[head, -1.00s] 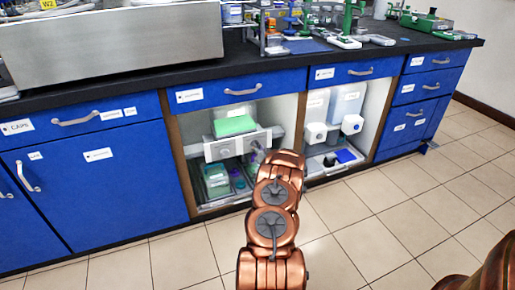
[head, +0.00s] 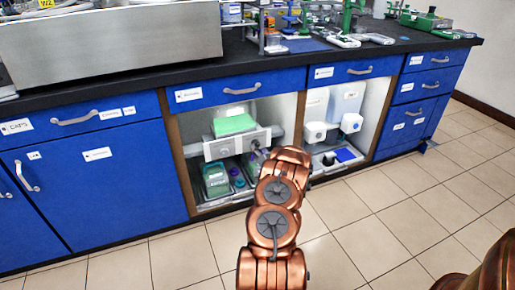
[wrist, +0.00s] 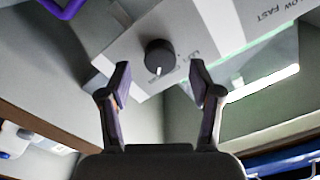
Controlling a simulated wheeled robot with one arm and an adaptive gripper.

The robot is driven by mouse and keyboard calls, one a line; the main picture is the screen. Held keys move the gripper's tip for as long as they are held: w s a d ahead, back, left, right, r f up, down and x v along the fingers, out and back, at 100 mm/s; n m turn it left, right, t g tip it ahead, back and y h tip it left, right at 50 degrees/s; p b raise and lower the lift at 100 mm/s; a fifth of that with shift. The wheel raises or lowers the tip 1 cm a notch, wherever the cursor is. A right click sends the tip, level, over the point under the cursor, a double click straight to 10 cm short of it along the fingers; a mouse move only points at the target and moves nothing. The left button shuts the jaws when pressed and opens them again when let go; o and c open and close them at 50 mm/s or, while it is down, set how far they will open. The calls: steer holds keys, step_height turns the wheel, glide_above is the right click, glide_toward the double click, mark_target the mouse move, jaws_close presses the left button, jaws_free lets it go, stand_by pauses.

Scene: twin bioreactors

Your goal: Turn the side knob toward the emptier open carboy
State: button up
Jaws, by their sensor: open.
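The dark round side knob (wrist: 160,57) sits on a pale panel in the wrist view, with a white mark at its lower edge. My gripper (wrist: 162,75) is open, one finger on each side of the knob in the picture; I cannot tell whether either touches it. In the head view the panel (head: 212,151) spans the open left cabinet bay, and my arm reaches to its right end. A container with green contents (head: 234,125) stands behind the panel, and another container with green (head: 215,180) is below. I cannot tell which is the emptier open carboy.
A wooden post (head: 186,165) edges the left bay. Blue drawers (head: 240,90) and the black counter (head: 280,62) are above. The tiled floor (head: 370,230) in front is clear.

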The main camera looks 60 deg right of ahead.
steer(key=v, duration=0.9)
stand_by(0.5)
